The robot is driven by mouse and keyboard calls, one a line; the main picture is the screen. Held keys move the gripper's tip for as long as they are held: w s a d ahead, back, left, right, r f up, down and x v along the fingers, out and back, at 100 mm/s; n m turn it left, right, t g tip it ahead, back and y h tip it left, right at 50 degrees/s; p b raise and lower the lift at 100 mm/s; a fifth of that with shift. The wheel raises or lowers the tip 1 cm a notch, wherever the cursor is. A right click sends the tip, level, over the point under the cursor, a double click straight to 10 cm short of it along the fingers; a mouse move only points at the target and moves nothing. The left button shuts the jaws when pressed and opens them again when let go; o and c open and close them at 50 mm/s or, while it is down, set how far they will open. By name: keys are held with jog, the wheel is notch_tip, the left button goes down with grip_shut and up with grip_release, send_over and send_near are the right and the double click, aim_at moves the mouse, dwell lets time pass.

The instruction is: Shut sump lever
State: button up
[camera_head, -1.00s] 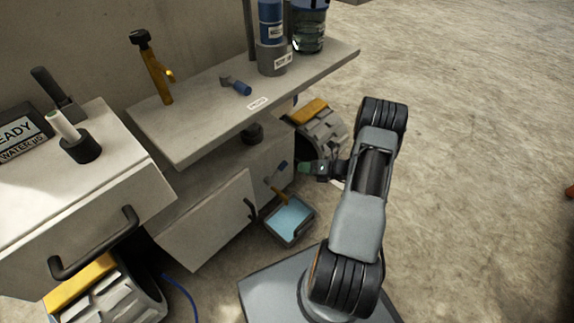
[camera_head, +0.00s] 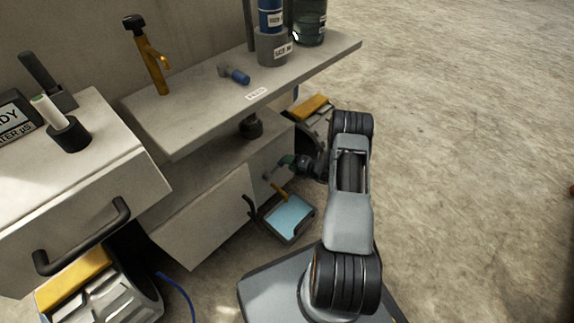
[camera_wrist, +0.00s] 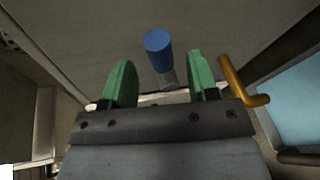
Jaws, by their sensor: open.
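A lever with a blue end and a grey stem shows in the wrist view (camera_wrist: 158,42), on the pale cabinet face, and looks to be the sump lever. My gripper (camera_wrist: 160,78) is open, its green fingers on either side of the lever in that picture. No contact shows, and I cannot tell the depth between them. In the head view my gripper (camera_head: 288,161) is at the cabinet's lower front, above a yellow spout (camera_head: 281,193). The spout also shows at the right in the wrist view (camera_wrist: 240,84). My gripper partly hides the lever in the head view.
A tray of blue liquid (camera_head: 290,219) sits below the spout. A shelf (camera_head: 200,125) overhangs this spot, with another blue-handled valve (camera_head: 237,75) on it. A black door handle (camera_head: 250,208) is to the left. The floor at right is open.

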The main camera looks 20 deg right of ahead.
jog(key=shift+x, duration=1.15)
grip_shut()
